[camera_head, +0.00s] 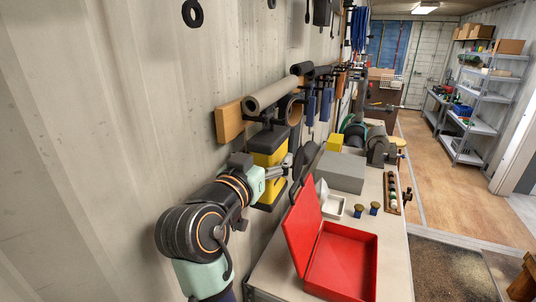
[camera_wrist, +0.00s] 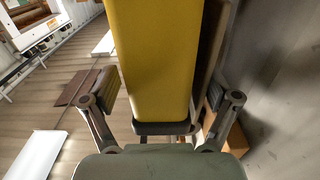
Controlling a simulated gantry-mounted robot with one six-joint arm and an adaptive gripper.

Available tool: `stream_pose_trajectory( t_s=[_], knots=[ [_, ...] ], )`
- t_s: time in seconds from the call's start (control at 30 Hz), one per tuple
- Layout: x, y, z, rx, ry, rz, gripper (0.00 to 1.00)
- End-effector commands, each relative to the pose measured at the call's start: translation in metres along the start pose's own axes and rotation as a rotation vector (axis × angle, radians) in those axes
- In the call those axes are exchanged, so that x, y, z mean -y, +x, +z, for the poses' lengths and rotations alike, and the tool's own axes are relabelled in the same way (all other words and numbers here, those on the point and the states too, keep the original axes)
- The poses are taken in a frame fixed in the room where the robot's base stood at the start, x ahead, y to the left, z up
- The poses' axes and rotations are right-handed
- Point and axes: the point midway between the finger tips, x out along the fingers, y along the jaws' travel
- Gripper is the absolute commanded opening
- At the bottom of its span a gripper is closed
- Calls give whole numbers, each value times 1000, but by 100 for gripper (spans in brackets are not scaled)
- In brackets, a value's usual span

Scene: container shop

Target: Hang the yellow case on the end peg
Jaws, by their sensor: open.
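The yellow case (camera_head: 262,160), with black top and bottom parts, is upright against the wall just below the near end of the wooden peg rail (camera_head: 229,122). A grey roll sits above it, and I cannot see the end peg or whether the case's handle is on it. My gripper (camera_head: 284,172) is at the case's side, partly hidden in the head view. In the wrist view my gripper (camera_wrist: 160,92) is open, with one finger on each side of the yellow case (camera_wrist: 152,55). A gap shows beside each finger.
The grey roll (camera_head: 272,93) and several dark tools hang along the rail. Open floor (camera_head: 430,180) lies to the right.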

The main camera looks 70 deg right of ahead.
Motion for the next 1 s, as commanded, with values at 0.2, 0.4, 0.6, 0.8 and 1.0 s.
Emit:
stream_pose_trajectory(
  t_s=[0.2,0.4,0.6,0.8,1.0],
  knots=[
    [1,-54,0,0,2,-6,87],
    [1,-94,0,1,1,-3,87],
    [0,-107,0,0,0,0,87],
    [0,-107,0,0,0,0,87],
    [0,-106,0,0,0,0,87]
  ],
)
